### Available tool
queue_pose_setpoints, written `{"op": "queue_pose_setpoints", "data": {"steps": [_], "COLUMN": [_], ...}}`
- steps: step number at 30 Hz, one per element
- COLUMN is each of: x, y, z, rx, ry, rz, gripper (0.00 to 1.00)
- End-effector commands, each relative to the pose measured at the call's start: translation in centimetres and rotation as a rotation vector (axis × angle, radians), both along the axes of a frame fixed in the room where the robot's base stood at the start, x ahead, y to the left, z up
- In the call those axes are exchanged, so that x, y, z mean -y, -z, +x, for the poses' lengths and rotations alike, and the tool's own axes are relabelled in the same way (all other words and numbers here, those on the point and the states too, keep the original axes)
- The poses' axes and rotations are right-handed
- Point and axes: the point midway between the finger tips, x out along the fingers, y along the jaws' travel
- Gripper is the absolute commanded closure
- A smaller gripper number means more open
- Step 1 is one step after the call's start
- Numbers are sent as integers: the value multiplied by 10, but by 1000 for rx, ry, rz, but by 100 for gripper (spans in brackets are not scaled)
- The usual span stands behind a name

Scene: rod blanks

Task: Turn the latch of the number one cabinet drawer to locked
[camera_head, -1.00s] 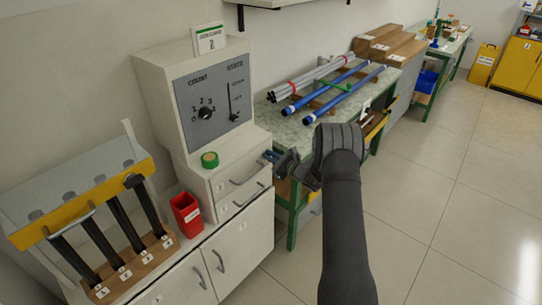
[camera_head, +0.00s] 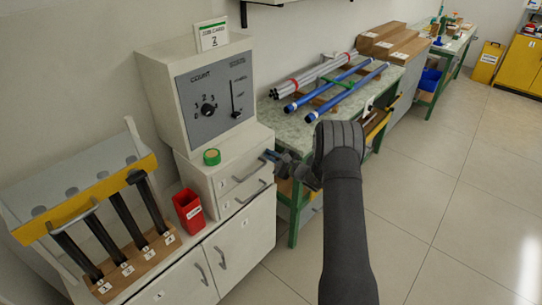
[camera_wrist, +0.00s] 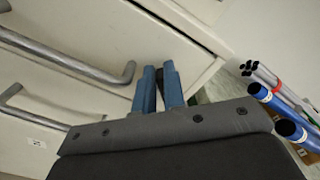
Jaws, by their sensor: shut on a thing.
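The upper cabinet drawer (camera_head: 236,172) is shut, with its small number label on the left of its front. It also shows in the wrist view (camera_wrist: 85,30) with its grey bar handle (camera_wrist: 100,70). My gripper (camera_head: 267,156) is at the right end of this drawer front. In the wrist view its two blue fingers (camera_wrist: 158,88) are close together, shut on a small dark latch (camera_wrist: 160,77) beside the handle's end. The fingers hide most of the latch, so I cannot tell its angle.
A lower drawer (camera_head: 243,195) with its own handle sits just below. A green tape roll (camera_head: 212,157) lies on the cabinet top, and a red bin (camera_head: 188,211) stands to the left. The green-legged bench (camera_head: 290,130) with blue rods (camera_head: 345,92) is close on the right.

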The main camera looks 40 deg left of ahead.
Motion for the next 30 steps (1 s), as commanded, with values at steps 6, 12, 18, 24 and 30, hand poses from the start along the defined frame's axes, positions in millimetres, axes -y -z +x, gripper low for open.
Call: {"op": "queue_pose_setpoints", "data": {"steps": [6, 12, 18, 24, 30], "x": [0, 0, 0, 0, 0], "y": [0, 1, 2, 3, 4], "z": [0, 0, -2, -3, -3], "rx": [-1, -2, -3, -4, -16], "ry": [0, -1, -2, -3, -5], "rz": [0, -1, -4, -5, -6], "gripper": [100, 68, 68, 68, 68]}}
